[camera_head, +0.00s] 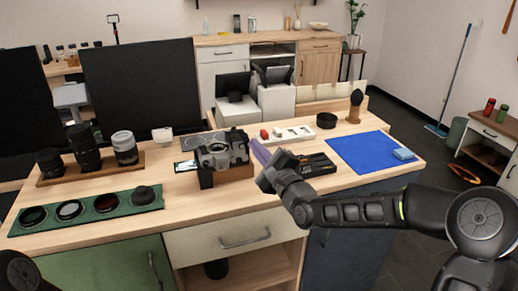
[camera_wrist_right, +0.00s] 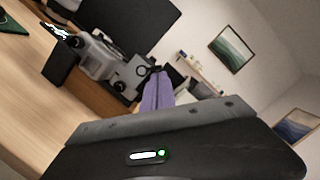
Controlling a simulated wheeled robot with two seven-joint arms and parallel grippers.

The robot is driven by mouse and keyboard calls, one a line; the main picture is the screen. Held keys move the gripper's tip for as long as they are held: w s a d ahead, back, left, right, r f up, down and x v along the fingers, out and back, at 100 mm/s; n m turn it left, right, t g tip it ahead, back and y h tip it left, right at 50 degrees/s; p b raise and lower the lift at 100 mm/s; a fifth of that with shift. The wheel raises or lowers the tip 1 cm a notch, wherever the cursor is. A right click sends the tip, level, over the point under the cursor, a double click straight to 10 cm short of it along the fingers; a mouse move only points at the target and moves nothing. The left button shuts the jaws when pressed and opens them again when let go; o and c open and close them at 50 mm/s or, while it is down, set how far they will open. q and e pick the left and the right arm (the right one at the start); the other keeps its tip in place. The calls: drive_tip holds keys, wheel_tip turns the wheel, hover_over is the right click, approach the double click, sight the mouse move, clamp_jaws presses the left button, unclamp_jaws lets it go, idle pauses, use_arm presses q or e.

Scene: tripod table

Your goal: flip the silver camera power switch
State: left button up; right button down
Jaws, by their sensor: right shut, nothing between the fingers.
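The silver camera (camera_head: 216,156) sits on a brown wooden block (camera_head: 206,178) near the middle of the counter's front edge. A silver-and-black camera body shows close behind it to the right. The silver camera also shows in the right wrist view (camera_wrist_right: 97,56), left of my fingers. The power switch is too small to make out. My right gripper (camera_head: 256,147), with purple fingers, is shut and empty just right of the cameras. Its fingers also show in the wrist view (camera_wrist_right: 157,90), apart from the silver camera. My left gripper is not visible.
A green tray (camera_head: 88,213) with round lens items and a wooden board with several lenses (camera_head: 87,151) lie left. A black case (camera_head: 315,164) and a blue mat (camera_head: 361,151) lie right. A white power strip (camera_head: 291,133) stands behind my right gripper.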

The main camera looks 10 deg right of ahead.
drive_tip(key=shift+r+n+g, duration=0.3)
drive_tip(key=shift+n, duration=0.7)
drive_tip(key=shift+a+r+n, duration=0.15)
drive_tip(key=shift+r+n, duration=0.1)
drive_tip(key=shift+n, duration=0.65)
drive_tip(key=shift+a+r+n+g+y, duration=0.15)
drive_tip(key=shift+n+g, duration=0.1)
drive_tip(key=shift+n, duration=0.35)
drive_tip(key=shift+a+r+n+g+y, duration=0.15)
drive_tip(key=shift+n+g, duration=0.1)
drive_tip(key=shift+n, duration=0.35)
drive_tip(key=shift+d+f, duration=0.1)
